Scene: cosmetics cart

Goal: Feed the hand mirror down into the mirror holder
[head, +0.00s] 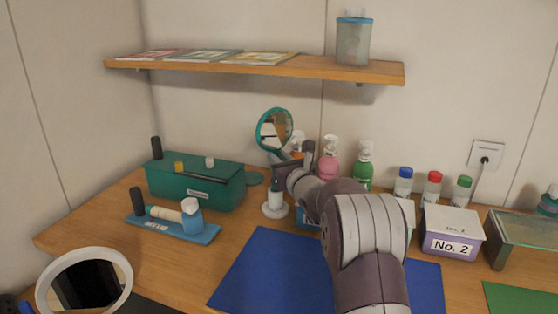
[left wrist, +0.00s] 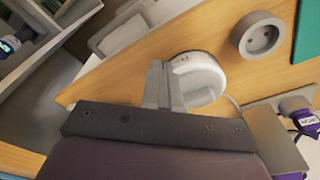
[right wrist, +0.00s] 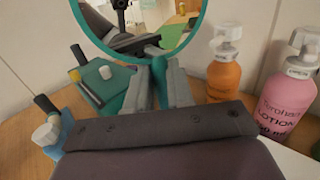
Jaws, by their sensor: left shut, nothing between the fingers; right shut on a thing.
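The hand mirror (head: 274,129) has a round teal frame and stands roughly upright above the mirror holder. My right gripper (head: 288,166) is shut on it below the round head. The right wrist view shows the mirror's teal rim (right wrist: 86,36) just beyond the fingers (right wrist: 158,85). The mirror holder (head: 275,203) is a white upright cup on a round base. The handle's lower part is at the holder's top; I cannot tell whether its tip is inside. My left gripper (left wrist: 164,85) is shut and empty, seen only in the left wrist view.
A teal box (head: 200,190) and a blue stand (head: 173,229) are left of the holder. A pink pump bottle (head: 329,160) and green bottle (head: 363,168) stand behind my right arm. A blue mat (head: 252,268) lies in front. A shelf (head: 260,68) hangs above.

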